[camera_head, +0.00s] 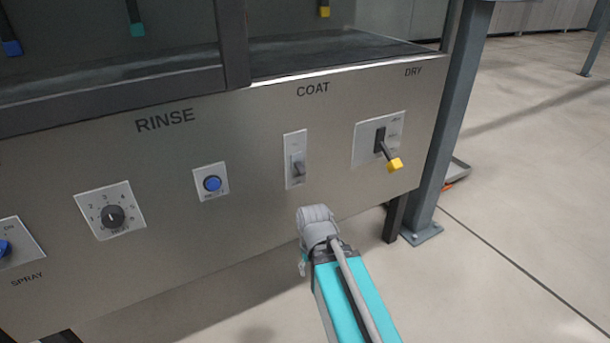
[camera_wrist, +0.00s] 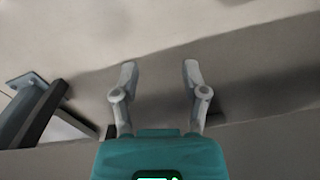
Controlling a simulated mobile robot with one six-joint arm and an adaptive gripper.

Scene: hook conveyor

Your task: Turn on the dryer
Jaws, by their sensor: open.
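The dryer control is a lever with a yellow tip (camera_head: 395,165) on a light plate (camera_head: 361,150) at the right end of the metal panel, near the label DRY. The lever sticks out and its yellow end is lower than its base. In the head view my arm reaches up from the bottom, below and left of the lever and apart from it. The arm hides the fingers there. In the wrist view my gripper (camera_wrist: 157,77) shows two fingers spread apart with nothing between them, over the floor.
On the panel (camera_head: 250,200) to the left are the coat switch (camera_head: 298,168), a blue rinse button (camera_head: 212,183), a numbered dial (camera_head: 114,216) and a blue spray knob (camera_head: 5,248). A grey post (camera_head: 445,125) stands right of the panel. Floor is open at the right.

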